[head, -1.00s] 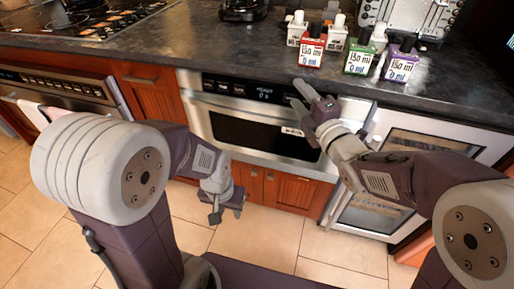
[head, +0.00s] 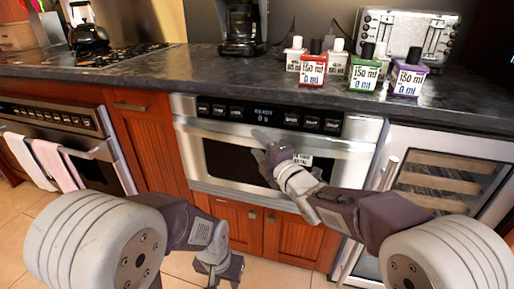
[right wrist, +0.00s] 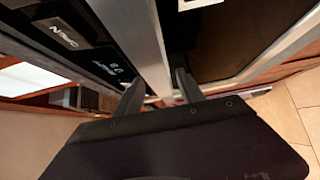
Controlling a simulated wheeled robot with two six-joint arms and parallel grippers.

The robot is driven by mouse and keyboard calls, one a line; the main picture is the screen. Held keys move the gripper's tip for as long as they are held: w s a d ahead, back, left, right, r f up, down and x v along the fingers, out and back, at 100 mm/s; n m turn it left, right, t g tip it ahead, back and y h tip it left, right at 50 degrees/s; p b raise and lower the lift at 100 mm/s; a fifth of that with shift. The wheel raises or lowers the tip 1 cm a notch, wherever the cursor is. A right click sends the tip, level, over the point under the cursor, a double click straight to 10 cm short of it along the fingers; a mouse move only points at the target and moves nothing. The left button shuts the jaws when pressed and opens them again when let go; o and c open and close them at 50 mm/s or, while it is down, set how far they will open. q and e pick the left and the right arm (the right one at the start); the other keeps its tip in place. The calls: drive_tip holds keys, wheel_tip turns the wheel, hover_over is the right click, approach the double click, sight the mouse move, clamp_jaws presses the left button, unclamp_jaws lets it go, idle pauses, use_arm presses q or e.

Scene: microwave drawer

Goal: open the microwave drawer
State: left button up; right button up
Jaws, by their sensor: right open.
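The microwave drawer (head: 350,165) is built in under the counter, with a steel front, a dark window and a black control panel (head: 262,117) above. It looks shut. A steel handle bar (head: 225,130) runs across the top of its front. My right gripper (head: 270,155) is at the drawer front, just below the bar's middle. In the right wrist view its fingers (right wrist: 158,90) are apart, with a steel edge (right wrist: 140,40) running between them; I cannot tell whether they touch it. My left gripper (head: 222,268) hangs low in front of the cabinet doors, holding nothing visible.
Wooden cabinet doors (head: 235,222) are below the drawer. A wine cooler (head: 445,185) stands at right, an oven (head: 60,145) with towels at left. Several labelled bottles (head: 312,70), a toaster (head: 408,40) and a coffee maker (head: 243,25) stand on the counter (head: 180,75).

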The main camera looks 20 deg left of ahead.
drive_tip(key=shift+w+a, duration=0.3)
drive_tip(key=shift+a, duration=0.05)
clamp_jaws()
idle(1.2)
